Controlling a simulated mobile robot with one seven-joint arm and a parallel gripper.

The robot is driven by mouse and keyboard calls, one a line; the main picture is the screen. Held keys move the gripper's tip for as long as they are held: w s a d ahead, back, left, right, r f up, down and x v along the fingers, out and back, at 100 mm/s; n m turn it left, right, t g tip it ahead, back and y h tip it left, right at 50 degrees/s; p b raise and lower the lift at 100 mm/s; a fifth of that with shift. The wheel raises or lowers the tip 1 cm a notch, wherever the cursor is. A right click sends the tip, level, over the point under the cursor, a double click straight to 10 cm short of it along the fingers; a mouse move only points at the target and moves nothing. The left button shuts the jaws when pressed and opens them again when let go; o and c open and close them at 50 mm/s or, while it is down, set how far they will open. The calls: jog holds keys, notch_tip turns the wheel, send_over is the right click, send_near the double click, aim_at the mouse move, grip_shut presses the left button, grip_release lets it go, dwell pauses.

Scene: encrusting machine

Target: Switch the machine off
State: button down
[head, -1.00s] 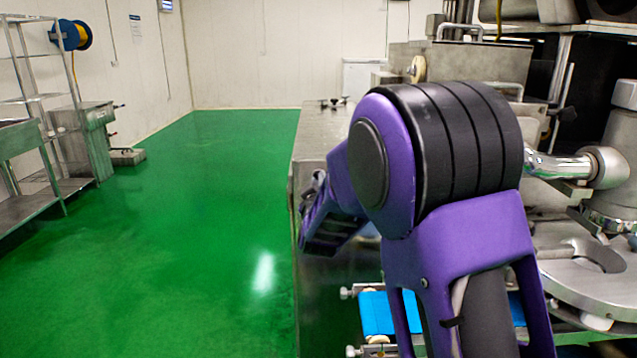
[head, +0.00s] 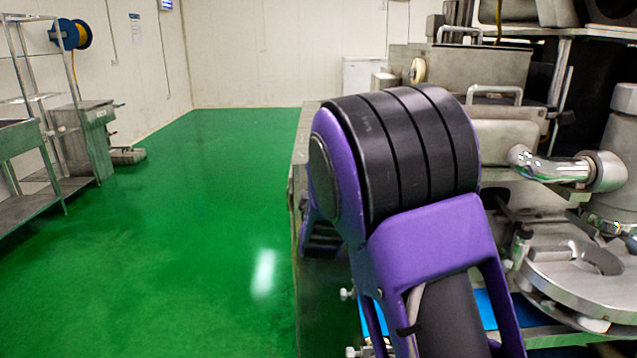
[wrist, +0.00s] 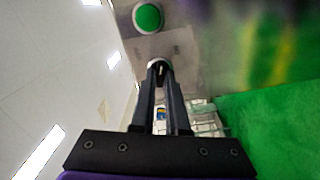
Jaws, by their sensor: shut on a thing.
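In the wrist view, my gripper (wrist: 159,72) points at a grey metal panel (wrist: 178,44) of the machine. Its fingers come together on a small knob-like switch (wrist: 156,62) with a pale rim, mostly hidden by the fingertips. A round green button (wrist: 147,17) with a light ring sits on the same panel, just beyond the fingertips and apart from them. In the head view, the steel encrusting machine (head: 480,65) stands at the right. My arm covers part of it, and the gripper, switch and button are hidden there.
A round steel turntable (head: 575,285) and a shiny pipe (head: 550,166) lie right of my arm. A blue belt (head: 487,308) shows low behind it. The green floor (head: 190,240) on the left is clear, up to a steel rack (head: 40,160).

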jog(key=n+p, duration=0.4)
jog(key=n, duration=0.7)
jog(key=shift+n+p, duration=0.3)
dwell(0.4)
jog(key=c, duration=0.9)
grip_release()
jog(key=shift+s, duration=0.1)
jog(key=s+p, duration=0.1)
jog(key=s, duration=1.6)
jog(key=shift+s, duration=0.15)
